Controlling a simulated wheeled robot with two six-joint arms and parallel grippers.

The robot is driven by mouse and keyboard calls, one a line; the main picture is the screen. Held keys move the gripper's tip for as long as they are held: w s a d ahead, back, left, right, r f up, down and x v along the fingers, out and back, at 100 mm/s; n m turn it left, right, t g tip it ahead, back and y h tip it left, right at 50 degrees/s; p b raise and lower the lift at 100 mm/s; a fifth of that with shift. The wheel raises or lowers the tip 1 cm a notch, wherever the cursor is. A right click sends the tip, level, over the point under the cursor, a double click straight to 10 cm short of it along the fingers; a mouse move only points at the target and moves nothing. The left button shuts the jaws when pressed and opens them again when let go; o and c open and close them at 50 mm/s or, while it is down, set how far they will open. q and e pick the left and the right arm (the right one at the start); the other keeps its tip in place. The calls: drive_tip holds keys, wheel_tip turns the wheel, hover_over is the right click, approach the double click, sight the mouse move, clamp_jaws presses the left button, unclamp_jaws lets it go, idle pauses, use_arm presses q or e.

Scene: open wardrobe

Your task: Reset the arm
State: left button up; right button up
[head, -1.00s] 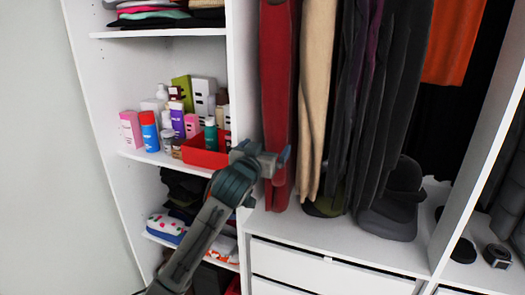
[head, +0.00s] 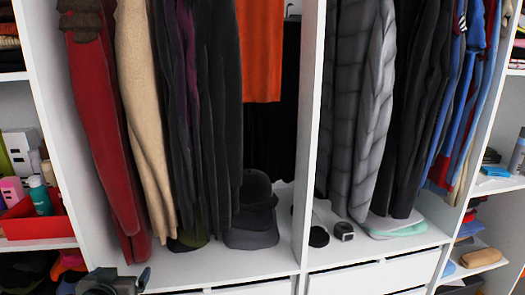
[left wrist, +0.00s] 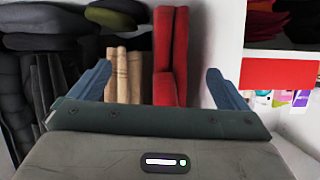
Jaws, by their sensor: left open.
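My left gripper (head: 116,277) shows at the bottom left edge of the head view, in front of the wardrobe's hanging section. In the left wrist view (left wrist: 158,78) its two blue fingers stand wide apart with nothing between them. Beyond the fingers in that view are red clothing (left wrist: 170,60) and beige clothing (left wrist: 124,78). My right gripper is not in either view.
Dark red (head: 98,120), beige (head: 145,120) and dark garments hang above a wardrobe floor with dark hats (head: 255,205). A white divider (head: 310,120) separates them from grey jackets (head: 355,110). A red box (head: 30,222) sits on the left shelf. White drawers (head: 370,278) are below.

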use_arm(q)
drive_tip(key=s+d+f+m+g+h, duration=0.1)
drive_tip(key=s+d+f+g, duration=0.2)
drive_tip(key=s+f, duration=0.55)
drive_tip(key=s+d+f+g, duration=0.25)
drive_tip(key=s+f, duration=0.25)
drive_tip(key=s, duration=0.6)
drive_tip(key=s+d+f+m+g+h, duration=0.15)
drive_tip(key=s+f+g, duration=0.25)
drive_tip(key=s+f, duration=0.45)
wheel_tip(320, 180, down, 38)
drive_tip(key=s+a+g+b, duration=0.2)
drive_tip(key=s+b, duration=0.1)
drive_tip(key=b, duration=0.5)
drive_tip(key=s+f+b, duration=0.3)
drive_tip(key=s+f, duration=0.6)
drive_tip(key=f, duration=0.3)
drive_tip(key=s+a+f+b, duration=0.1)
drive_tip(key=s+f+b, duration=0.2)
drive_tip(key=s+f, duration=0.6)
wheel_tip(320, 180, down, 3)
drive_tip(key=shift+a+f+n+g, duration=0.15)
drive_tip(key=shift+f+n+g, duration=0.05)
drive_tip(key=shift+n+g, duration=0.15)
drive_tip(key=shift+y, duration=0.25)
